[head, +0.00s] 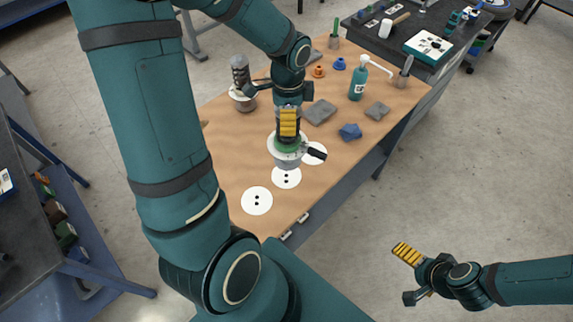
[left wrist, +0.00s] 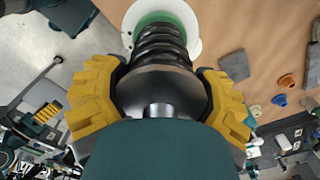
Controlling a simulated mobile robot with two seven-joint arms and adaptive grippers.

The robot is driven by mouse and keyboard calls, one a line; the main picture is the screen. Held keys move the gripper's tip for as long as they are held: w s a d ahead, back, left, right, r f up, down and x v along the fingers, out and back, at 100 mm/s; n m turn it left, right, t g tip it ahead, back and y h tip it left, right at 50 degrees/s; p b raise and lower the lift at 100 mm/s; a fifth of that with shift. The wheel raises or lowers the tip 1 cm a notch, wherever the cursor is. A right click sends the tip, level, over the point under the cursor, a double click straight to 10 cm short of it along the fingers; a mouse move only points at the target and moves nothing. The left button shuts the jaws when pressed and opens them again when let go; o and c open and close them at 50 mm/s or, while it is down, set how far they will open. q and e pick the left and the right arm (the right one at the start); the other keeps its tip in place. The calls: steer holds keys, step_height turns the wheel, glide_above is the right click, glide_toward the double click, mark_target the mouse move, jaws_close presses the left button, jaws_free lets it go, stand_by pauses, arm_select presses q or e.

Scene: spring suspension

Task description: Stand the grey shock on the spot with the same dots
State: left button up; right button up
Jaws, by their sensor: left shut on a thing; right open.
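Another shock (head: 240,75), grey with a pale base, stands at the back left. My right gripper (head: 408,276) is open and empty, off the table.
A dark bench (head: 450,25) stands behind. The front right of the table is clear.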

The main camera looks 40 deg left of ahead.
mark_target(287, 142)
arm_select(q)
steer(key=shift+a+f+b, duration=0.15)
steer(key=shift+f+b, duration=0.4)
steer(key=shift+f, duration=4.5)
steer(key=o, duration=1.3)
